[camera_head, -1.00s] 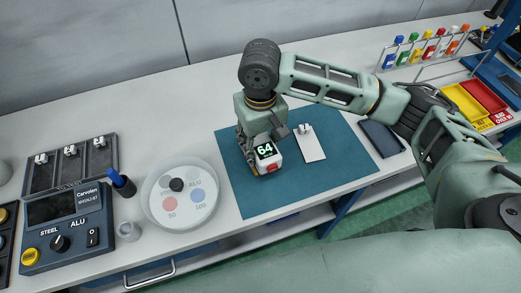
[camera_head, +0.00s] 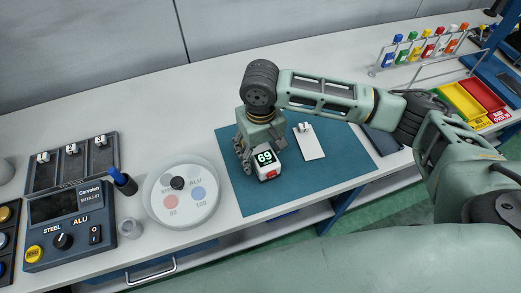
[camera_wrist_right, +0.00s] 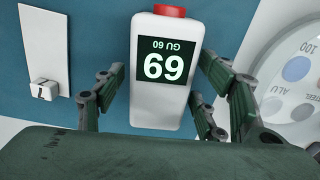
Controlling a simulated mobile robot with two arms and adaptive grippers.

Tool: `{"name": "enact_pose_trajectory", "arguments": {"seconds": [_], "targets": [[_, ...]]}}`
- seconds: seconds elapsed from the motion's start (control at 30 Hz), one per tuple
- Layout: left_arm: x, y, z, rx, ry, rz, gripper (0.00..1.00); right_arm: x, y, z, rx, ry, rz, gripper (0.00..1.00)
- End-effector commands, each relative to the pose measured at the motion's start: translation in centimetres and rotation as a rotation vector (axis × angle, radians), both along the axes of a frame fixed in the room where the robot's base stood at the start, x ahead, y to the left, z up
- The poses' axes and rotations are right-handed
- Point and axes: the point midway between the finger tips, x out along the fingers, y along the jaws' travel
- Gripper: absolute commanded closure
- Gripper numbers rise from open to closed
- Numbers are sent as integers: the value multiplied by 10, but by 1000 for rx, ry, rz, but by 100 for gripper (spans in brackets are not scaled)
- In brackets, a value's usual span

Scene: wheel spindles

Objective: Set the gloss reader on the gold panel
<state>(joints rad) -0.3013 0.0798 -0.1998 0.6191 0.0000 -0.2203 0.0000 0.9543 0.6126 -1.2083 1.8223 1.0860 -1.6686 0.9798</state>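The gloss reader (camera_head: 269,168) is a small white box with a red end and a dark display showing 69. It is over the blue-green mat (camera_head: 340,183), left of a pale panel. In the right wrist view the reader (camera_wrist_right: 160,105) is between the fingers of my right gripper (camera_wrist_right: 162,65). I see no gold-coloured panel; what is under the reader is hidden. My right gripper (camera_head: 260,152) points down. My left gripper is out of view.
The pale panel (camera_head: 313,145) with a small numbered tag lies close right of the reader. A round dial plate (camera_head: 185,212) and a dark control box (camera_head: 65,225) stand left. Bottles, red and yellow trays stand at the right. The mat's front part is clear.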

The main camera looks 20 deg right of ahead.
Motion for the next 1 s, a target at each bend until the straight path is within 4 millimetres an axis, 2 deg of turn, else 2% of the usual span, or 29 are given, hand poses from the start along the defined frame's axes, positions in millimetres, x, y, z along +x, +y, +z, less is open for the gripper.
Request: {"name": "enact_pose_trajectory", "arguments": {"seconds": [0.23,0.33,0.8,1.0], "targets": [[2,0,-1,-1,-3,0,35,0,0,2,0,-2,0,35],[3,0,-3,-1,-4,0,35,1,1,11,2,-4,1,35],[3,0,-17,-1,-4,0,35,1,1,103,1,-4,1,35],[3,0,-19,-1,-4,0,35,0,1,121,1,-1,0,35]]}}
